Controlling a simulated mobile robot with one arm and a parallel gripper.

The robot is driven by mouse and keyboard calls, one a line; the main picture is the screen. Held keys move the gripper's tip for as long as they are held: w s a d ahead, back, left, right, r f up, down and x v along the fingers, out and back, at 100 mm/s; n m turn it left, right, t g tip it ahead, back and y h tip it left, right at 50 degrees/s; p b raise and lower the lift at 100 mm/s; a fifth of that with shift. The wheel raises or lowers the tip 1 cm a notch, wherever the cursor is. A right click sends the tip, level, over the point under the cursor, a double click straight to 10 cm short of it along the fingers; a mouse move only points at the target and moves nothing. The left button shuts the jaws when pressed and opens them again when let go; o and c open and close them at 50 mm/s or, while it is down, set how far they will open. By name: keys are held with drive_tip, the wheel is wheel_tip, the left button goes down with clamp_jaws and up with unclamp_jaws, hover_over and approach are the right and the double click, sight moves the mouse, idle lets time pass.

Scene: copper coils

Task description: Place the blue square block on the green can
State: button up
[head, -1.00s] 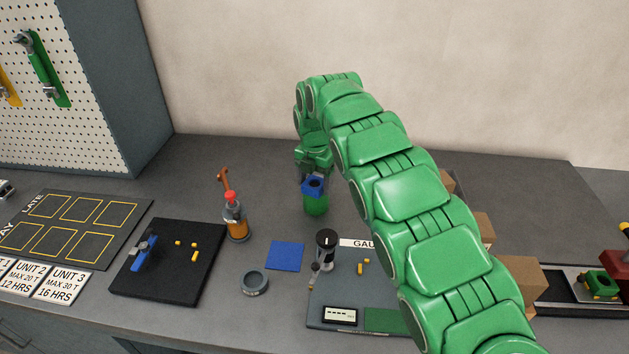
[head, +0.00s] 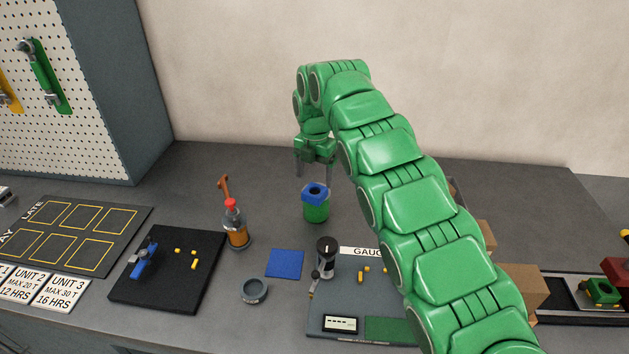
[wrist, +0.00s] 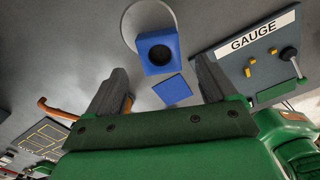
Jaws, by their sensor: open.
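The blue square block (head: 315,192), with a round dark hole in its top, rests on top of the green can (head: 316,211) near the middle of the bench. In the wrist view the block (wrist: 157,51) shows from above and hides most of what is under it. My gripper (head: 314,172) is open and empty, above the block and apart from it. In the wrist view its two fingers (wrist: 158,88) stand wide apart with nothing between them touching.
A flat blue square (head: 285,263) lies on the bench in front of the can. A bottle with a red top (head: 236,226) stands to the left, a grey ring (head: 254,290) in front. The gauge board (head: 350,310) is at the front right. The bench behind the can is clear.

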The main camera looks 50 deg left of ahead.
sight(315, 193)
wheel_tip(315, 193, up, 7)
drive_tip(key=shift+f, duration=0.2)
idle(0.8)
drive_tip(key=shift+s, duration=0.1)
drive_tip(key=shift+r, duration=0.1)
